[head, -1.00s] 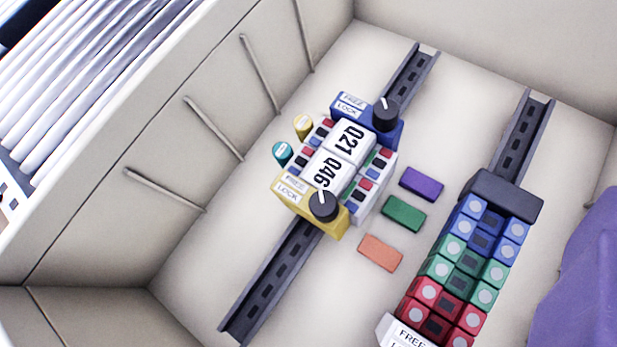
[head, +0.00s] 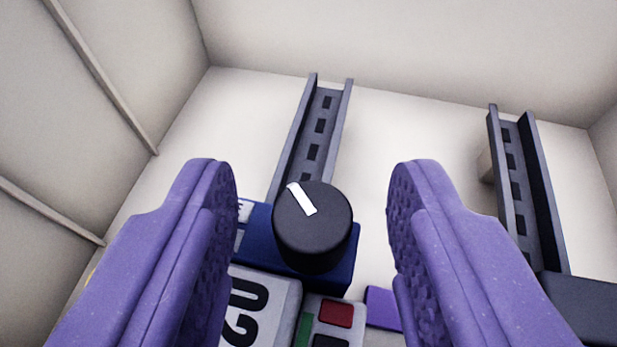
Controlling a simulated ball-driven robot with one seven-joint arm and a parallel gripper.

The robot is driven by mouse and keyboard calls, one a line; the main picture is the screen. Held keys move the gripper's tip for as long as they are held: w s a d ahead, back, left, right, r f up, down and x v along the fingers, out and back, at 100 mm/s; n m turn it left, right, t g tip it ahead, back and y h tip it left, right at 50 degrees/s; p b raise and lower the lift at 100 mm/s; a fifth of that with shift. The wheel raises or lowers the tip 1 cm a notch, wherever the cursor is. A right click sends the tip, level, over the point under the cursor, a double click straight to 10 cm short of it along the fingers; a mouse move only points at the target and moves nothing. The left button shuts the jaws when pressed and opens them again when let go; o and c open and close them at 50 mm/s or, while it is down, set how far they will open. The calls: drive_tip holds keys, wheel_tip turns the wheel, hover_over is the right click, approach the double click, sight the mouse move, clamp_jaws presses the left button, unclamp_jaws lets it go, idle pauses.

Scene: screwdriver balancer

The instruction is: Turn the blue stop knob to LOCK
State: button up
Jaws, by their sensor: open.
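The blue stop (head: 338,272) sits across the left rail, with a round black knob (head: 313,238) on top. The knob's white pointer mark slants toward the upper left. The stop's FREE/LOCK label is mostly hidden behind the left finger; only a sliver of it shows. My gripper (head: 314,215) is open, with its purple fingers on either side of the knob and a gap on both sides. The fingers look nearer to the camera than the knob, and no contact shows.
The left rail (head: 313,150) runs back beyond the stop, and a second rail (head: 515,185) stands to the right. A white numbered module (head: 262,300) adjoins the stop in front. A purple block (head: 382,308) lies near the right finger. Pale walls enclose the space.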

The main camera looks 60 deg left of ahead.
drive_tip(key=shift+c, duration=0.4)
clamp_jaws()
drive_tip(key=r+p, duration=0.1)
drive_tip(key=p, duration=0.1)
drive_tip(key=shift+w+n+y+p, duration=0.1)
drive_tip(key=shift+n+y+p, duration=0.2)
drive_tip(key=shift+p, duration=0.1)
drive_tip(key=shift+n+g+p, duration=0.3)
drive_tip(key=shift+g+p, duration=0.3)
drive_tip(key=shift+p, duration=0.3)
drive_tip(key=shift+w+p, duration=0.15)
drive_tip(key=shift+p, duration=0.45)
drive_tip(key=shift+f+n+g+y+p, duration=0.3)
drive_tip(key=shift+n+g+y+p, duration=0.15)
drive_tip(key=shift+n+g, duration=0.5)
drive_tip(key=shift+d+f, duration=0.1)
drive_tip(key=shift+d, duration=0.05)
drive_tip(key=shift+o, duration=0.4)
unclamp_jaws()
